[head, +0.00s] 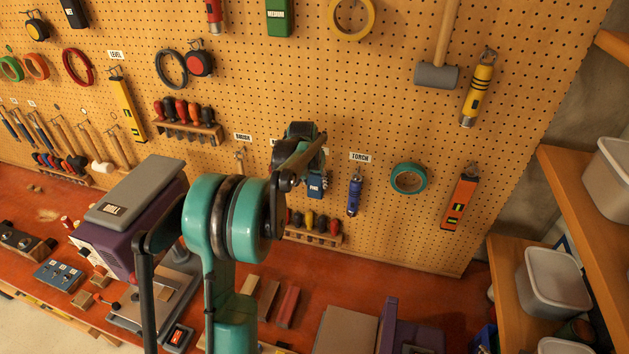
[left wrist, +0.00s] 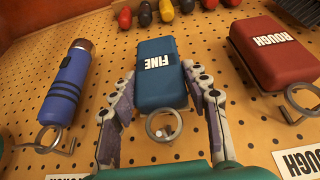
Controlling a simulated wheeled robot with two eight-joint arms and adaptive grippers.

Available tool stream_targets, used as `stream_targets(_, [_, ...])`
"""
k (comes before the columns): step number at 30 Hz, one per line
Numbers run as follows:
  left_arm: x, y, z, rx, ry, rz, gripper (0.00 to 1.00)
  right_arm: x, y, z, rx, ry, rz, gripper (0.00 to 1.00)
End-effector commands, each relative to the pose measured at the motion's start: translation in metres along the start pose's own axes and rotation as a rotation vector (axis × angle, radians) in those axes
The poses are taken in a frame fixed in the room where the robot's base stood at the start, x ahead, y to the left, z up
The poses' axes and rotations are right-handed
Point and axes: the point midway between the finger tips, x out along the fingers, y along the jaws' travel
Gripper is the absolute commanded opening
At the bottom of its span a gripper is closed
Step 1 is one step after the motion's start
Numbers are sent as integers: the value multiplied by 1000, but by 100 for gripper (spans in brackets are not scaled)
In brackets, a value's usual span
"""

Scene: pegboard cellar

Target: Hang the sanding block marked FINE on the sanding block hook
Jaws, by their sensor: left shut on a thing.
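The blue sanding block marked FINE (left wrist: 160,72) is between the two fingers of my left gripper (left wrist: 163,100), which is shut on it. A metal ring (left wrist: 163,125) is at the block's near end, with a small pale peg tip showing within it. I cannot tell whether the ring is on the hook. In the head view, the block (head: 316,187) shows below my left gripper (head: 318,150), close to the pegboard, left of the torch. The gripper hides the hook area and most of the label there. My right gripper is not in view.
The blue torch (head: 355,195) hangs to the right under its label. The red ROUGH block (left wrist: 275,55) hangs on the other side in the wrist view. A rack of screwdrivers (head: 315,230) is below. The pegboard (head: 400,130) is bare around the teal tape roll (head: 394,184).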

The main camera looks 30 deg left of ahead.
Motion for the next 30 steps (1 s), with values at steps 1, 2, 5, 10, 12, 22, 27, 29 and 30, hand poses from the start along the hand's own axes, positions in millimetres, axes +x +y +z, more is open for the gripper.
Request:
stream_targets(1, [0,0,0,0,0,0,54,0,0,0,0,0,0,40])
stream_targets(2, [0,0,0,0,0,0,62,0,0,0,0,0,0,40])
stream_targets(5, [0,0,0,0,0,0,71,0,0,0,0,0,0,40])
stream_targets(10, [0,0,0,0,0,0,71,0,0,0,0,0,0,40])
stream_targets(12, [-1,0,0,0,0,0,71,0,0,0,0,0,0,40])
stream_targets(22, [-50,0,0,0,0,0,71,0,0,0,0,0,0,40])
stream_targets(27, [-86,0,0,0,0,0,71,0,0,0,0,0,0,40])
stream_targets(29, [-96,0,0,0,0,0,71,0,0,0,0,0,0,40])
stream_targets(30, [-102,0,0,0,0,0,71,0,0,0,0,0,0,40])
